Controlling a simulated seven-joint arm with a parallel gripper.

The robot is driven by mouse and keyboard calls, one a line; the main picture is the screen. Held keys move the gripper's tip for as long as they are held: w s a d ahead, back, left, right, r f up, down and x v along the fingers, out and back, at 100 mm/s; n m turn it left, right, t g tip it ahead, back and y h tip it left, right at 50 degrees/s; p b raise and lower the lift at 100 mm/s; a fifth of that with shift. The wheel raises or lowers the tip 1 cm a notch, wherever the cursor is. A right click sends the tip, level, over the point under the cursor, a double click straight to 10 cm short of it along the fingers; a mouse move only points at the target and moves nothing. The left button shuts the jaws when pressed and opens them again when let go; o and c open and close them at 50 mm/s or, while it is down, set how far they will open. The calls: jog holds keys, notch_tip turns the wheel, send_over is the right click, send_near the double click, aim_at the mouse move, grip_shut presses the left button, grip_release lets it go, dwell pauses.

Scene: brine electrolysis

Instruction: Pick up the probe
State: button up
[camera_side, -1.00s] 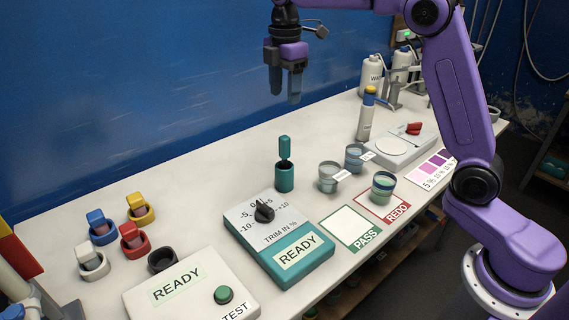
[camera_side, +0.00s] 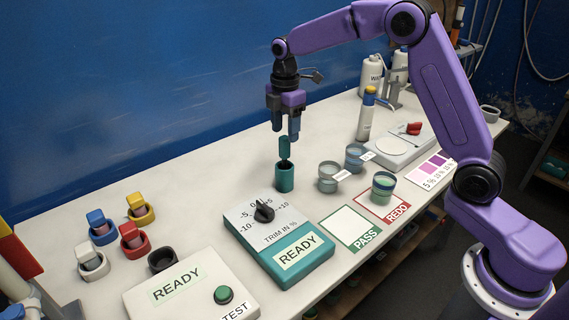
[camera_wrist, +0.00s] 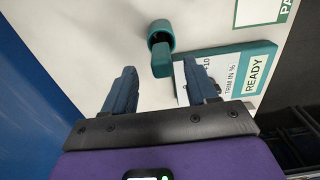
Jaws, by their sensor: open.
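The probe (camera_side: 284,148) is a teal stick standing upright in a teal cylindrical holder (camera_side: 285,178) on the white bench. My gripper (camera_side: 285,136) is open and empty, pointing down just above the probe. In the side view its fingertips are about level with the probe's top. In the wrist view the probe (camera_wrist: 161,60) shows ahead of and between the two fingers (camera_wrist: 164,76), with its holder (camera_wrist: 160,30) beyond it. I cannot tell from these views whether a finger touches the probe.
A teal trim box (camera_side: 278,240) with a black knob stands in front of the holder. Cups (camera_side: 328,177) stand to the right, near PASS (camera_side: 350,229) and REDO (camera_side: 383,205) mats. A blue wall (camera_side: 130,90) rises behind the bench. Bare bench lies left of the holder.

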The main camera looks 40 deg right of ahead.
aim_at(285, 137)
jog(key=shift+s+a+f, duration=0.1)
jog(key=shift+f, duration=1.35)
jog(key=shift+a+f, duration=0.1)
jog(key=shift+f, duration=1.3)
jog(key=shift+c, duration=0.3)
jog(key=c, duration=1)
